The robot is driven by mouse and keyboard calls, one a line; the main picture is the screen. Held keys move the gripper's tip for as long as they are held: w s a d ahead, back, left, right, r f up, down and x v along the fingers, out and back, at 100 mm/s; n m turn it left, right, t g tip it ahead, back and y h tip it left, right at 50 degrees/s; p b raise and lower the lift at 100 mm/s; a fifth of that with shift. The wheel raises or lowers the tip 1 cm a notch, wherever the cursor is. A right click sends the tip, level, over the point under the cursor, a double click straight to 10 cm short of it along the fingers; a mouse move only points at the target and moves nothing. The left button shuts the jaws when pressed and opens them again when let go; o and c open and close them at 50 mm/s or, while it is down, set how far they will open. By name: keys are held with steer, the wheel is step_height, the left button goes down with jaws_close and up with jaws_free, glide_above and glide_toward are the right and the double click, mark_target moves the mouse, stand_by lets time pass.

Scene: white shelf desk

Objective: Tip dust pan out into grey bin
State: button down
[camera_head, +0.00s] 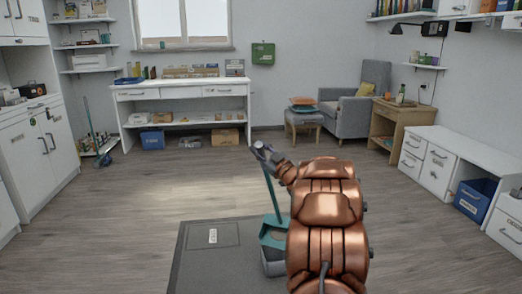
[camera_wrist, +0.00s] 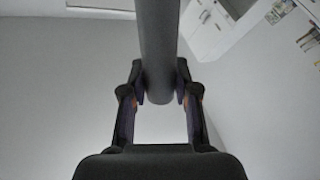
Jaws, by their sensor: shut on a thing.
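My gripper (camera_head: 265,152) is shut on the upper end of the handle. In the wrist view, my gripper (camera_wrist: 160,95) has a finger on each side of the thick dark handle end (camera_wrist: 158,45). I cannot make out any dust in the pan.
A white shelf desk (camera_head: 182,93) stands at the back, with blue and brown boxes below. A broom (camera_head: 91,127) leans at the left. An armchair (camera_head: 350,115), a wooden side table (camera_head: 393,128) and a blue crate (camera_head: 474,203) are on the right. The middle floor is clear.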

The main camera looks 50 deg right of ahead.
steer(key=shift+s+a+f+n+b, duration=0.15)
steer(key=shift+s+a+f+b, duration=0.05)
steer(key=shift+a+b, duration=0.25)
steer(key=shift+s+a+f+n+b, duration=0.15)
steer(key=shift+s+a+b, duration=0.15)
steer(key=shift+a, duration=0.25)
steer(key=shift+s+a+f+n+b, duration=0.1)
steer(key=shift+s+a+f+b, duration=0.1)
steer(key=shift+a+b, duration=0.3)
steer(key=shift+a, duration=0.1)
steer(key=shift+w+t, duration=0.1)
steer(key=shift+t, duration=0.2)
stand_by(0.6)
